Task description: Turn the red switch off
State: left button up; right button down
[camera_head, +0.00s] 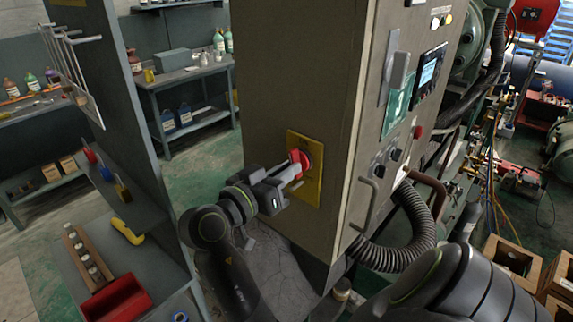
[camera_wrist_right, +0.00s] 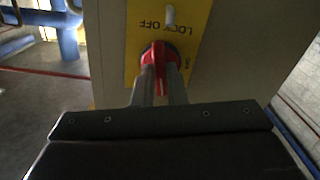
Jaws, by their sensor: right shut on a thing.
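The red switch (camera_head: 300,160) is a rotary handle on a yellow plate (camera_head: 306,185) on the side of the tall beige cabinet. In the right wrist view the red switch (camera_wrist_right: 158,62) stands in line with my fingers, on the yellow plate (camera_wrist_right: 195,30) marked "LOCK OFF", which reads upside down. My right gripper (camera_head: 296,171) reaches it from the left. In the wrist view the fingers of my right gripper (camera_wrist_right: 160,85) lie on both sides of the red handle, shut on it. My left gripper is not in view.
The beige cabinet (camera_head: 285,70) carries a display (camera_head: 428,72), knobs and a handle on its front. A ribbed hose (camera_head: 400,255) bends out low on that front. A shelf rack (camera_head: 135,125) stands close on the left. Green floor (camera_head: 205,165) lies open between rack and cabinet.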

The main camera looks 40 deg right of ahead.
jog(key=shift+r+n+p, duration=0.1)
jog(key=shift+n+p, duration=0.5)
jog(key=shift+n, duration=0.3)
jog(key=n+p, duration=0.4)
jog(key=shift+r+p, duration=0.1)
jog(key=shift+p, duration=0.25)
dwell(0.4)
